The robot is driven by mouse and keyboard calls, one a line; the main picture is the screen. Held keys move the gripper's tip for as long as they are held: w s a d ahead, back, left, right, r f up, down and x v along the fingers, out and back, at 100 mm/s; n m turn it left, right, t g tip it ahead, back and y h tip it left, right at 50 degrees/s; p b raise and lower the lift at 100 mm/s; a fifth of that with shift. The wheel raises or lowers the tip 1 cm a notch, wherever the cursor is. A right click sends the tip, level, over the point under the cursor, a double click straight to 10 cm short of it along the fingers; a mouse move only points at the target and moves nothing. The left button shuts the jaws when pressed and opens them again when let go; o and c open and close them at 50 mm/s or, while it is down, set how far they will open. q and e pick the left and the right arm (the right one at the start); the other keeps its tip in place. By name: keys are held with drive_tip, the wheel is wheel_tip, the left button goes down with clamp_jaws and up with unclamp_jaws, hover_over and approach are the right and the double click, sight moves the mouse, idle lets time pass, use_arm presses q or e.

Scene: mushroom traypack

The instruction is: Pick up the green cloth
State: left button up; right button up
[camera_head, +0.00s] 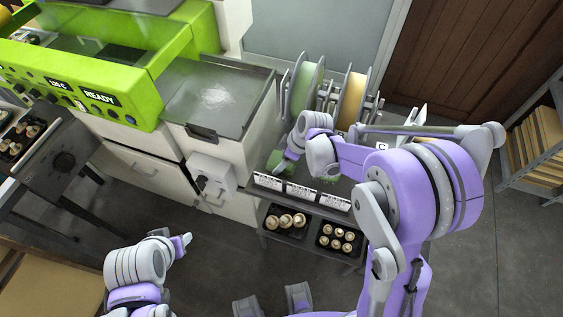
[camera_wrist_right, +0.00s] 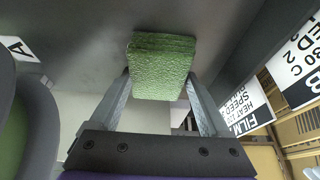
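The green cloth (camera_wrist_right: 162,68) is a thick, folded, textured pad in the right wrist view. It sits between the two fingers of my right gripper (camera_wrist_right: 158,78), which touch its left and right sides, so the gripper looks shut on it. In the head view my right gripper (camera_head: 285,165) is over the dark cart top behind the white labels, with a green patch (camera_head: 273,160) beside it. The wrist mostly hides the cloth there. My left gripper (camera_head: 184,242) is low at the left over the floor, away from the cloth; its finger opening is not clear.
Film reels, green (camera_head: 304,88) and yellow (camera_head: 352,100), stand just behind my right gripper. White labels (camera_head: 302,192) line the cart's front edge. Mushroom trays (camera_head: 286,221) sit on the shelf below. A green machine (camera_head: 120,95) stands at the left. The floor in front is open.

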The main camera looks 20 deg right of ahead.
drive_tip(key=c, duration=0.3)
drive_tip(key=shift+r, duration=0.3)
wheel_tip(320, 180, up, 10)
drive_tip(key=shift+f+p, duration=0.1)
drive_tip(key=shift+p, duration=0.6)
